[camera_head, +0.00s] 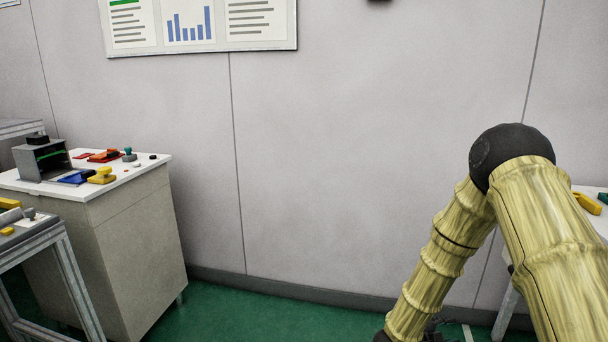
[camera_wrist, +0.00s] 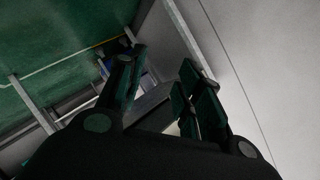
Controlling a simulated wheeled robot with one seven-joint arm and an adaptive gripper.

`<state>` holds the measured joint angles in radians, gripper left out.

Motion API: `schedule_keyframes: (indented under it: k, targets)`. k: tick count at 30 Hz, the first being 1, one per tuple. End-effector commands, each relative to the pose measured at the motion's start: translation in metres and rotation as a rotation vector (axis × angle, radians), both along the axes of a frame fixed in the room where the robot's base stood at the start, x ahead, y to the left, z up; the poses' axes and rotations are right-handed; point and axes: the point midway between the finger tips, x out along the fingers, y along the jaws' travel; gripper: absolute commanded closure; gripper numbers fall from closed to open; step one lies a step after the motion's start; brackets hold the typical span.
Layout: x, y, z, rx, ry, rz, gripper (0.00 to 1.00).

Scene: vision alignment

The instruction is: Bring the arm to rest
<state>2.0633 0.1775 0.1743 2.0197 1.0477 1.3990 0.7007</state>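My arm (camera_head: 540,235), with a bamboo-like surface and a black elbow joint, bends at the right of the head view. Its lower link runs down to the bottom edge, and my gripper is below or at the edge of that view. In the wrist view my gripper (camera_wrist: 158,92) shows two dark fingers spread apart with a gap between them. Nothing is held between the fingers. The wrist view is tilted, with green floor (camera_wrist: 60,50) at left and a grey wall (camera_wrist: 250,70) at right.
A white-topped cabinet (camera_head: 125,240) at left bears a dark box (camera_head: 42,158) and several small coloured items. A metal-framed table (camera_head: 65,265) stands in front of it. Another white table (camera_head: 600,222) is behind my arm at right. Green floor is open in the middle.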

Motion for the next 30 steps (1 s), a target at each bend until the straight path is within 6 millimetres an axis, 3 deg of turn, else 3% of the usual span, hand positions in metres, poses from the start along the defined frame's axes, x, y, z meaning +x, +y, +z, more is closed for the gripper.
schedule_keyframes:
  k: [1, 6, 11, 15, 21, 30]
  targets:
    - [-0.012, 0.009, -0.026, 0.003, 0.095, 0.097, 0.65]
    - [-0.061, 0.046, -0.102, 0.022, 0.412, 0.433, 0.65]
    - [-0.126, 0.08, -0.159, 0.043, 0.683, 0.726, 0.65]
    - [-0.193, 0.106, -0.195, 0.069, 0.901, 0.974, 0.65]
    - [-0.287, 0.134, -0.222, 0.112, 1.15, 1.288, 0.65]
    - [-0.39, 0.155, -0.227, 0.175, 1.369, 1.613, 0.65]
